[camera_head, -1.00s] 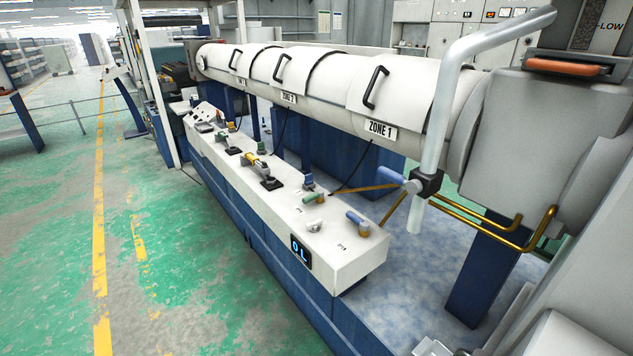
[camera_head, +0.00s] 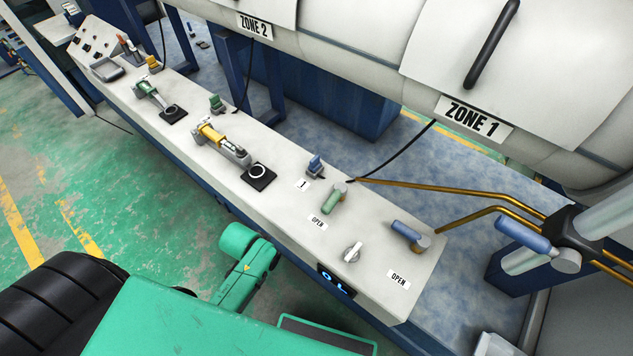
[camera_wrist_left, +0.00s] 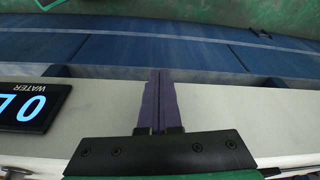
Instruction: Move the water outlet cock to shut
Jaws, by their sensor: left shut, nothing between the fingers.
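In the head view, a green-handled cock (camera_head: 331,201) and a blue-handled cock (camera_head: 409,235) sit on the white control box, each near an OPEN label. Another blue-handled cock (camera_head: 525,237) is on the upright pipe at right. No readable label says which is the water outlet cock. My left gripper (camera_wrist_left: 157,78) shows in the left wrist view with its purple fingers together and empty, over the white box edge beside the WATER display (camera_wrist_left: 32,106). The cocks are out of that view. My right gripper is not in view.
The white control box (camera_head: 270,205) also carries a white knob (camera_head: 352,252), a small blue switch (camera_head: 315,165) and a yellow-handled lever (camera_head: 222,142). Brass pipes (camera_head: 450,190) run behind its right end. The heated barrel marked ZONE 1 (camera_head: 473,119) hangs above. Green floor (camera_head: 150,190) lies open at left.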

